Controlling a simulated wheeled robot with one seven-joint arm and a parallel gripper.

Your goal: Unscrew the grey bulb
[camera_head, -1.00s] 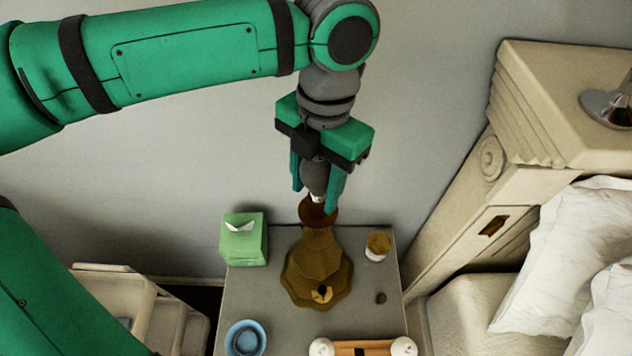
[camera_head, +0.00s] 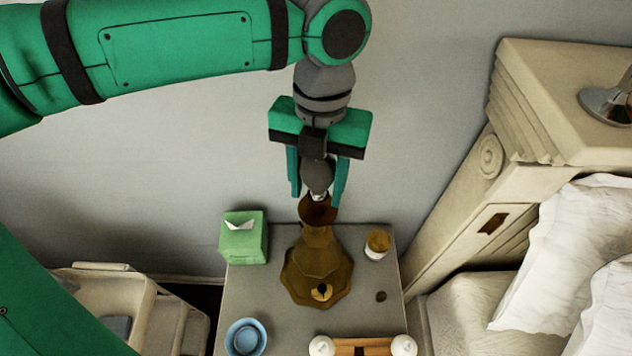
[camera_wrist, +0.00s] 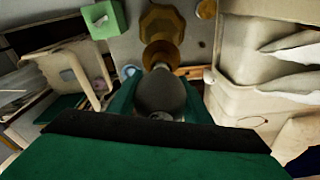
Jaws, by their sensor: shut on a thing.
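The grey bulb (camera_head: 317,174) is held between the two fingers of my gripper (camera_head: 317,188), which is shut on it. The bulb points cap down, and its pale cap shows just at the mouth of the brown lamp (camera_head: 318,262). I cannot tell whether the cap is still in the socket or just clear of it. The lamp stands upright on the grey nightstand (camera_head: 245,300). In the wrist view the bulb (camera_wrist: 160,92) sits between the fingers, in front of the lamp's round brown top (camera_wrist: 162,53).
A green tissue box (camera_head: 243,240) stands left of the lamp and a brown-topped white jar (camera_head: 377,245) stands right. A blue bowl (camera_head: 246,338) and a wooden piece with white knobs (camera_head: 362,347) are at the front. The bed with pillows (camera_head: 560,260) is at the right.

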